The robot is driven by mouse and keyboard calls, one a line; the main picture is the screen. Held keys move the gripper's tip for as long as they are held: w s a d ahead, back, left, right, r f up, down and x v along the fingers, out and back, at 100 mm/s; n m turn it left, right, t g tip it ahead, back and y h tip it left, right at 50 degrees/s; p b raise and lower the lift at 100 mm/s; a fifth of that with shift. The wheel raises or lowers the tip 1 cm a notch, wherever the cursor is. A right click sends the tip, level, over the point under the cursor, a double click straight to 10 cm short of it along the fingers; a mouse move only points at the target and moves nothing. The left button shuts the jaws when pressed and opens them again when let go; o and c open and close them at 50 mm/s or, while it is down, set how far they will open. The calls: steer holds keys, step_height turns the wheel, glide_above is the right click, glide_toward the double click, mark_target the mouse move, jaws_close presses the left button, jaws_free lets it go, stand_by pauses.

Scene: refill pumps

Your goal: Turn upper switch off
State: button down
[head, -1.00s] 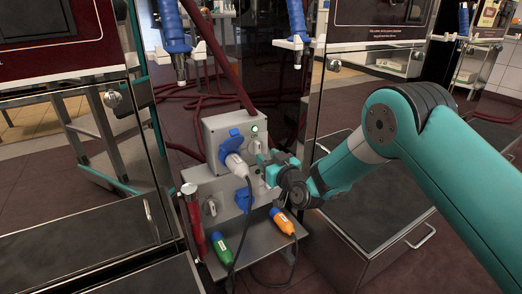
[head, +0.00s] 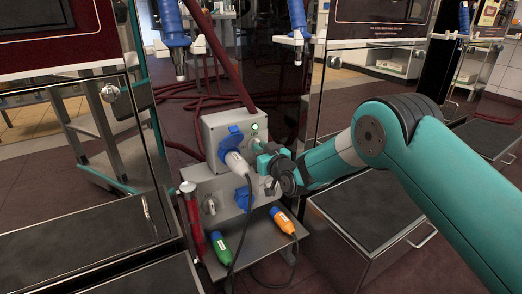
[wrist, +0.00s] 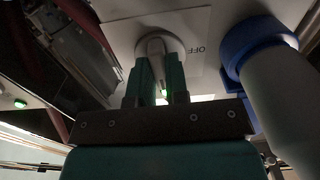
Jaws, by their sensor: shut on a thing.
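The upper switch (wrist: 155,45) is a grey knob on a round base on the upper grey box (head: 215,127). In the wrist view an OFF label (wrist: 198,50) reads upside down beside it. My gripper (head: 260,151) is at the right part of that box, below a green lamp (head: 254,126). In the wrist view the fingers of my gripper (wrist: 160,70) are shut on the knob, one on each side. In the head view my gripper largely hides the switch. A green glow shows between the fingers.
A white plug (head: 236,162) sits in the blue socket left of my gripper, its cable hanging down. A lower box with another switch (head: 209,206) is below. Green (head: 221,247) and orange (head: 283,221) connectors lie on the shelf. A red cylinder (head: 193,217) stands at left.

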steer(key=shift+d+n+b, duration=0.1)
steer(key=shift+n+b, duration=3)
steer(key=shift+n, duration=5.6)
steer(key=c, duration=1.1)
jaws_free()
steer(key=shift+s, duration=0.1)
